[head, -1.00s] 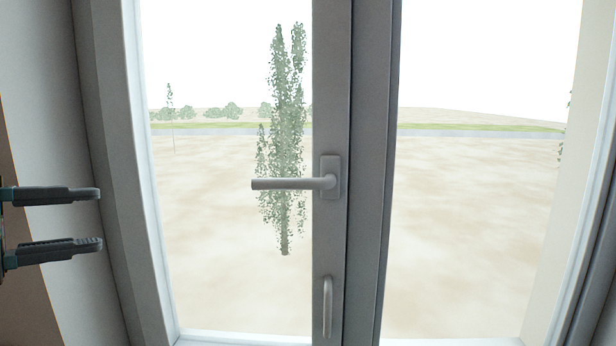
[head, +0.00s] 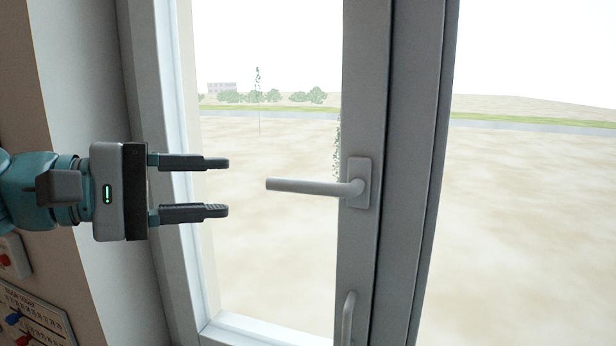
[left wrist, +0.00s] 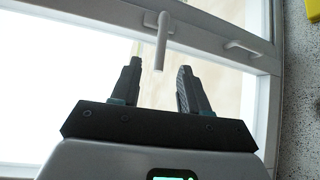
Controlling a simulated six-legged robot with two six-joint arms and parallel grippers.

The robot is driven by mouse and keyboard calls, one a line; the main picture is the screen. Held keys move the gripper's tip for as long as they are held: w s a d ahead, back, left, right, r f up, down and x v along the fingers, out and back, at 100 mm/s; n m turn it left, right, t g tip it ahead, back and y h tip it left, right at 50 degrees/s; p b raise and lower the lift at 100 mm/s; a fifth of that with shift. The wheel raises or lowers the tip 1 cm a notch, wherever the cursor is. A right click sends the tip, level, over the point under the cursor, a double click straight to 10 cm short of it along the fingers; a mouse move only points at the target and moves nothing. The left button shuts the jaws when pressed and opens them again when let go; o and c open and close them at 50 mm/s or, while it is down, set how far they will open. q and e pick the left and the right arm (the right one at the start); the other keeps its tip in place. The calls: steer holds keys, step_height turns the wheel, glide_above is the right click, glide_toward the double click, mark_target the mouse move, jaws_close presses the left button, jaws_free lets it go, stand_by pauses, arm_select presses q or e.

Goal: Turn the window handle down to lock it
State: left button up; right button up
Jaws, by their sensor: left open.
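The window handle (head: 312,187) is a pale grey lever on a rectangular plate fixed to the window's middle frame. Its lever lies level, pointing left. My left gripper (head: 216,187) is open and empty, left of the lever's free end, with one finger above its height and one below. A gap separates the fingertips from the lever. In the left wrist view the handle (left wrist: 161,45) hangs ahead, between the lines of the two fingers (left wrist: 157,82). My right gripper is not in view.
A smaller fixed pull grip (head: 348,318) sits on the frame below the handle; it also shows in the left wrist view (left wrist: 243,46). The window's side frame (head: 166,150) stands behind my gripper. A panel with coloured knobs (head: 35,318) is at lower left.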

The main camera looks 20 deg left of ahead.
mark_target(296, 186)
arm_select(q)
steer(key=w+d, duration=0.1)
steer(key=w, duration=0.1)
steer(key=w+d+f+p, duration=0.1)
steer(key=w, duration=0.1)
steer(key=w+d, duration=0.1)
steer(key=w, duration=0.1)
steer(key=shift+w+d+f+p, duration=0.25)
steer(key=shift+f+p, duration=0.05)
steer(key=d, duration=0.2)
steer(key=w+d+p, duration=0.1)
steer(key=d, duration=0.1)
steer(key=shift+r, duration=0.1)
steer(key=shift+w+f, duration=0.25)
steer(key=shift+w, duration=0.4)
steer(key=shift+w+f, duration=0.25)
steer(key=shift+w, duration=0.35)
steer(key=shift+s+d+r, duration=0.15)
steer(key=shift+s+d, duration=0.05)
steer(key=shift+s, duration=0.2)
steer(key=shift+s+d+r, duration=0.15)
steer(key=shift+s, duration=0.2)
steer(key=c, duration=0.4)
steer(key=shift+w+a+f, duration=0.1)
steer(key=shift+w, duration=0.15)
jaws_close()
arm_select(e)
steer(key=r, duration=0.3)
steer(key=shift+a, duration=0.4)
